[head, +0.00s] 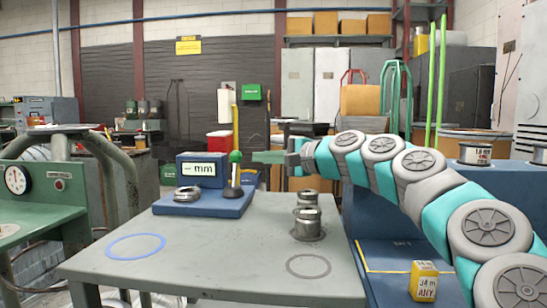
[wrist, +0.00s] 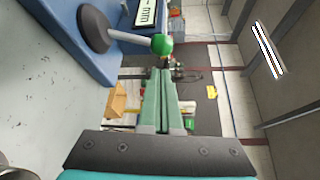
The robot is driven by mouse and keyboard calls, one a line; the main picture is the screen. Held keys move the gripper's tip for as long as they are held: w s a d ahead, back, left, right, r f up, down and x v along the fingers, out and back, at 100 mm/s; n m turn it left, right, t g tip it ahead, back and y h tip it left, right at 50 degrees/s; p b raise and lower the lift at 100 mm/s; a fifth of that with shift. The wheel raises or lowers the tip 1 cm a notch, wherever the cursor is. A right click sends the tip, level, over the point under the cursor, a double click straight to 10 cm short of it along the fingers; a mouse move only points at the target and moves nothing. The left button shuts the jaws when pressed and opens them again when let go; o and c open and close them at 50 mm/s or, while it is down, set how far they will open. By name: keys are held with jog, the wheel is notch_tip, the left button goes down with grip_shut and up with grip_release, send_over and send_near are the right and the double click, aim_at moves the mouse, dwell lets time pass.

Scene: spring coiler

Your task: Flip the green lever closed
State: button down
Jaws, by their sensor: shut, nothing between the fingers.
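The green lever is a grey rod with a green ball knob (head: 235,157) and a dark round foot, on the blue base (head: 205,205) of the "-- mm" gauge. In the head view it stands about upright at the right of the display. In the wrist view its knob (wrist: 161,44) is just past my fingertips, with the rod running left to the dark foot (wrist: 94,27). My gripper (head: 256,157) is shut and empty, level with the knob and just right of it. Its green fingers (wrist: 163,75) lie together. I cannot tell whether the tips touch the knob.
The gauge display (head: 202,170) stands left of the lever, with a metal ring (head: 187,194) before it. A yellow box (head: 423,281) is lower right. The table's front is clear.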

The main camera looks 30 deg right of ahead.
aim_at(236, 154)
jog(key=shift+x, duration=2.3)
jog(key=shift+s, duration=0.1)
jog(key=shift+s+a+r+n+b, duration=0.15)
jog(key=shift+s+n+b, duration=0.05)
jog(key=shift+n+b, duration=0.1)
jog(key=shift+s+a+r+t, duration=0.1)
jog(key=shift+t, duration=0.2)
jog(key=shift+s+r+n+b, duration=0.1)
jog(key=shift+s+n+b, duration=0.1)
jog(key=shift+n+b, duration=0.15)
jog(key=shift+s+a+r+b, duration=0.3)
jog(key=shift+s+a, duration=0.35)
jog(key=shift+s, duration=0.2)
jog(key=shift+s+a+n+b, duration=0.25)
jog(key=shift+s+a+b, duration=0.05)
jog(key=shift+s+a, duration=0.1)
jog(key=shift+s+a+n+t+y+b, duration=0.1)
jog(key=shift+s+n+t+y+b, duration=0.2)
jog(key=shift+s+n+t+y, duration=0.15)
jog(key=shift+s+a, duration=0.6)
jog(key=shift+s, duration=0.1)
